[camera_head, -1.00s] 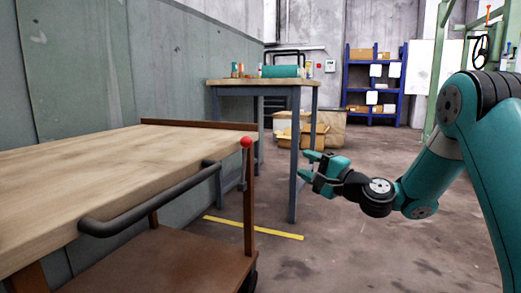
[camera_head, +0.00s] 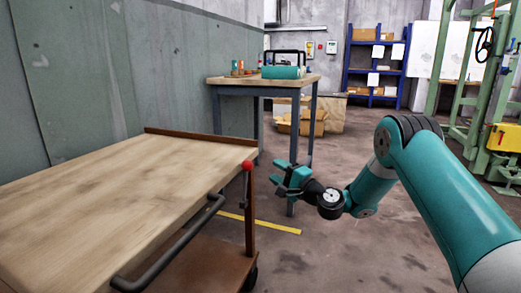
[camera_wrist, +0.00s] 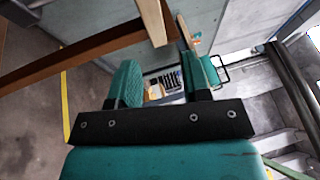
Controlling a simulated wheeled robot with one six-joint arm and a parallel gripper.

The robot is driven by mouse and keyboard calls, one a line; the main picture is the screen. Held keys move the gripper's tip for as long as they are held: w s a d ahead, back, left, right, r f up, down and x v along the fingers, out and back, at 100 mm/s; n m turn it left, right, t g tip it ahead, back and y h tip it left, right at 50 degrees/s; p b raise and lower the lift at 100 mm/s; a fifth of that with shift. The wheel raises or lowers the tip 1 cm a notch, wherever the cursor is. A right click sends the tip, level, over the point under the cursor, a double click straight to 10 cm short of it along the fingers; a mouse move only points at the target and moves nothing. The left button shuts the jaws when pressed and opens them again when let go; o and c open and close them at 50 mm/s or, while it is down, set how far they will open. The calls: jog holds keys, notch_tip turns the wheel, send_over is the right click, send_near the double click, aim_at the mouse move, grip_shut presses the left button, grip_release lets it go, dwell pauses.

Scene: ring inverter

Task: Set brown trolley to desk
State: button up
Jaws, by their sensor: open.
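The brown trolley (camera_head: 120,190) stands at the left in the head view, with a pale wooden top, a brown lower shelf and a brown frame. Its dark push handle (camera_head: 175,250) runs along the near right side, close to a red ball knob (camera_head: 247,166) on the corner post. The desk (camera_head: 262,88) stands beyond the trolley against the wall, with a wooden top and grey legs. My gripper (camera_head: 283,178) is open and empty, right of the trolley's corner post and in front of the desk legs. In the wrist view the open fingers (camera_wrist: 163,85) point toward wooden and brown edges.
Yellow floor tape (camera_head: 262,224) runs between trolley and desk. Cardboard boxes (camera_head: 305,124) and a blue shelf (camera_head: 375,65) stand behind. A green frame (camera_head: 470,90) stands at right. The middle floor is clear.

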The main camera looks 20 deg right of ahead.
aim_at(250, 156)
jog(key=p, duration=0.4)
jog(key=shift+w+a+r, duration=0.2)
jog(key=shift+w+r, duration=0.1)
jog(key=shift+r, duration=0.1)
jog(key=shift+a+p, duration=0.1)
jog(key=shift+p, duration=0.6)
jog(key=p, duration=0.4)
jog(key=shift+a, duration=0.25)
jog(key=shift+f+b+x, duration=0.15)
jog(key=shift+f+x, duration=0.05)
jog(key=shift+x, duration=1.25)
jog(key=shift+f+b+x, duration=0.15)
jog(key=shift+f+x, duration=0.05)
jog(key=shift+x, duration=1.2)
jog(key=shift+w, duration=0.1)
jog(key=shift+c, duration=0.4)
grip_shut()
